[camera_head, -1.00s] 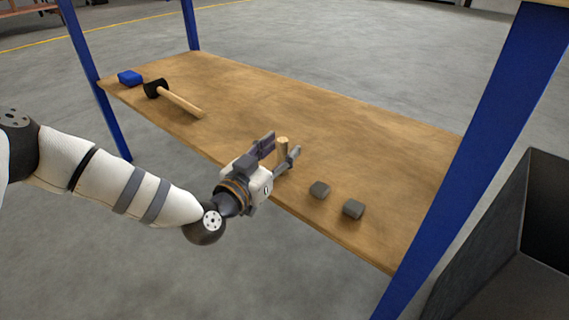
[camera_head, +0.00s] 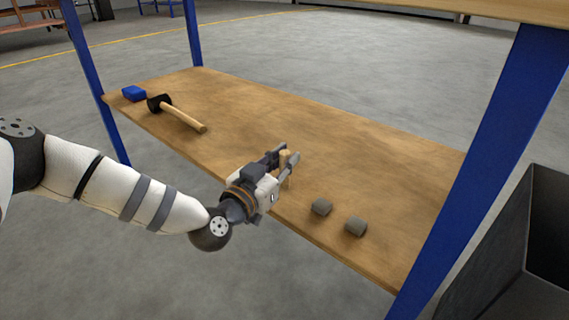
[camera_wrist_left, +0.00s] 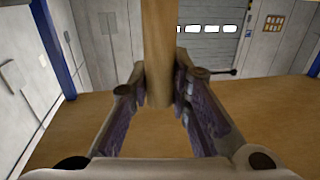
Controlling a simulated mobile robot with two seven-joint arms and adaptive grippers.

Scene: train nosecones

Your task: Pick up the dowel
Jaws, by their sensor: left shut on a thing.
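The dowel (camera_head: 288,174) is a plain light-wood rod standing upright near the front edge of the wooden shelf (camera_head: 340,150). My left gripper (camera_head: 281,159) reaches in from the left and is shut on the dowel, with a finger on each side. In the left wrist view the dowel (camera_wrist_left: 158,45) runs upright between the purple-padded fingers (camera_wrist_left: 160,85). I cannot tell whether the dowel's lower end touches the shelf. My right gripper is out of view.
A mallet (camera_head: 181,114) and a blue block (camera_head: 134,93) lie at the shelf's far left. Blue posts (camera_head: 480,165) stand at the corners. A dark bin (camera_head: 500,240) is at right.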

